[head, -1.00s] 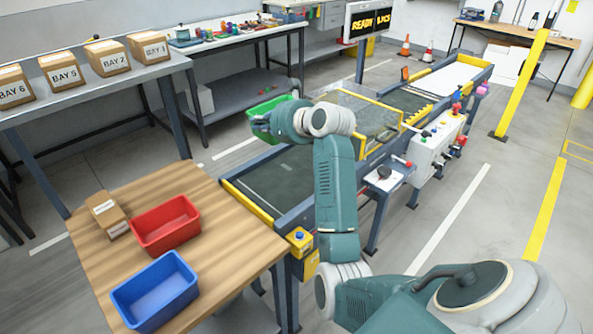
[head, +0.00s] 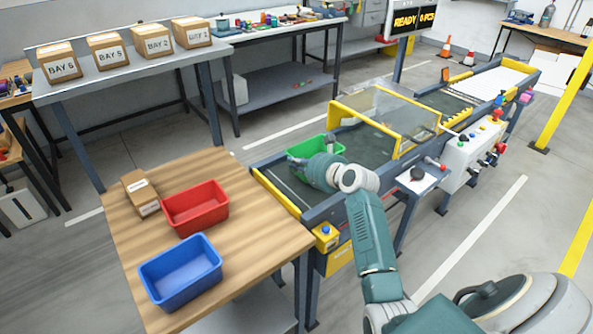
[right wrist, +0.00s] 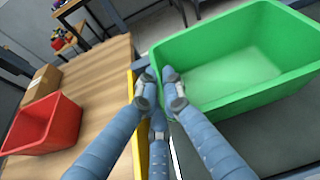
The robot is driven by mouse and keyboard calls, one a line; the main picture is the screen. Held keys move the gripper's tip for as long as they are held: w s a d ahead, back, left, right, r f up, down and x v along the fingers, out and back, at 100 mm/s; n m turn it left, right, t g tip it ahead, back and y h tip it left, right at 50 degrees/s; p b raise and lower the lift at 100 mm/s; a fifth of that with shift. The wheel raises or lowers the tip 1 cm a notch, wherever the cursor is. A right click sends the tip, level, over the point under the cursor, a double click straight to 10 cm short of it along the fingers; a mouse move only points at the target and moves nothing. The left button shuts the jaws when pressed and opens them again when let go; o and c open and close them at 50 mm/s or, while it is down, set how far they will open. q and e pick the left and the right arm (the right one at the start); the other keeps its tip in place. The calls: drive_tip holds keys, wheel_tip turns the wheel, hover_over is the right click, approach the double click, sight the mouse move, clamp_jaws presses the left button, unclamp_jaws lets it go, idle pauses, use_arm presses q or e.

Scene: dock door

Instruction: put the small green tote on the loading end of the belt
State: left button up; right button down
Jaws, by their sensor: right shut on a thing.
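The small green tote (head: 318,146) is over the near, loading end of the belt (head: 292,187), between the side rails and in front of the clear guard. I cannot tell if its bottom touches the belt. My right gripper (head: 301,165) is at the tote's near left side, partly hidden by its own wrist. In the right wrist view the fingers (right wrist: 160,88) are shut on the near wall of the green tote (right wrist: 235,68), one finger inside and one outside. The tote looks empty. My left gripper is in no view.
A wooden table (head: 240,240) left of the belt holds a red tote (head: 195,208), a blue tote (head: 181,272) and small cartons (head: 140,194). A yellow-framed clear guard (head: 385,118) spans the belt beyond the tote. A control box (head: 472,143) stands along the right rail.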

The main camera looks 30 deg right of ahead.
wheel_tip(320, 180, down, 2)
drive_tip(key=shift+f, duration=0.2)
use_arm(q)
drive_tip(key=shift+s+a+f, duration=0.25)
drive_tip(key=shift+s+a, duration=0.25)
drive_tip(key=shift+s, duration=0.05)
use_arm(e)
drive_tip(key=shift+f, duration=0.1)
drive_tip(key=shift+f, duration=0.15)
drive_tip(key=c, duration=1.9)
unclamp_jaws()
drive_tip(key=shift+s+r, duration=0.2)
drive_tip(key=shift+r, duration=0.05)
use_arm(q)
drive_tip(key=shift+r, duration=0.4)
use_arm(e)
drive_tip(key=v, duration=1.1)
drive_tip(key=shift+s+r, duration=0.15)
drive_tip(key=shift+s, duration=0.1)
